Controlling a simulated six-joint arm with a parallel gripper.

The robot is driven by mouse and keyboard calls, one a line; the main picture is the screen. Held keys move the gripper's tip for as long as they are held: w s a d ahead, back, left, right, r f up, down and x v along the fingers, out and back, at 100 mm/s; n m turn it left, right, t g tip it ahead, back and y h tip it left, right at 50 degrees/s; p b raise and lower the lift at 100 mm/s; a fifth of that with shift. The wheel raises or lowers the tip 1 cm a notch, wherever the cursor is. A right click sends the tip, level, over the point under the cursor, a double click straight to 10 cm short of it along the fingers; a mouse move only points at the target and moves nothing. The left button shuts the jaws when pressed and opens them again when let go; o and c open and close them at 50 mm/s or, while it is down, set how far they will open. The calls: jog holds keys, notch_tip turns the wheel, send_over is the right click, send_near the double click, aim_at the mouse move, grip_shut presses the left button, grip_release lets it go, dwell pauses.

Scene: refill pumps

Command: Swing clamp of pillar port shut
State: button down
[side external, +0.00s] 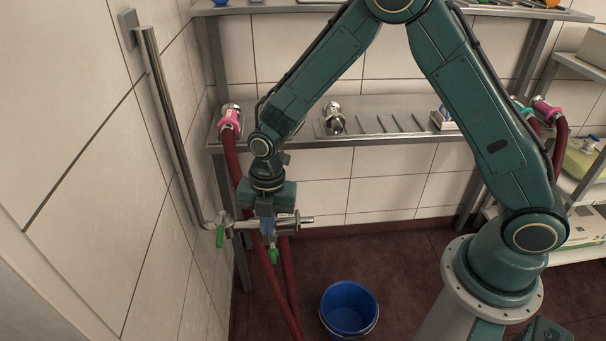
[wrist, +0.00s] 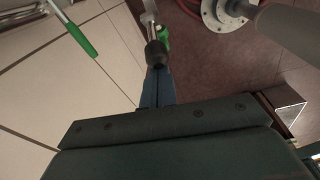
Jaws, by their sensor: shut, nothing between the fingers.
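The metal pillar port (side external: 245,225) runs out horizontally from the foot of the steel wall pipe (side external: 172,115). It has a green handle (side external: 220,236) near the wall and another green handle (side external: 274,255) hanging below my gripper. My gripper (side external: 267,228) points down at the port, its blue fingers shut with nothing between them. In the wrist view, the fingertips (wrist: 156,72) are right beside a dark knob-like end on a metal rod (wrist: 152,35); I cannot tell whether they touch. The clamp's position cannot be told, as my gripper covers part of the port.
A blue bucket (side external: 348,308) stands on the dark red floor. Red hoses (side external: 284,275) hang beside and behind the port. A pink-collared hose end (side external: 231,118) rests at the left of the steel shelf (side external: 370,138). The tiled wall (side external: 95,170) is close on the left.

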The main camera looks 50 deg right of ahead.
jog(key=shift+w+d+r+g+y, duration=0.3)
jog(key=shift+w+d, duration=0.1)
jog(key=shift+d, duration=0.1)
jog(key=w+d+f, duration=0.4)
jog(key=w+d, duration=1)
jog(key=shift+w+d+g+y, duration=0.25)
jog(key=shift+w+g+y, duration=0.05)
jog(key=shift+g, duration=0.1)
jog(key=shift+r, duration=0.2)
jog(key=v, duration=1.1)
jog(key=shift+d+r, duration=0.15)
jog(key=shift+r, duration=0.15)
jog(key=shift+w, duration=0.1)
jog(key=shift+r, duration=0.1)
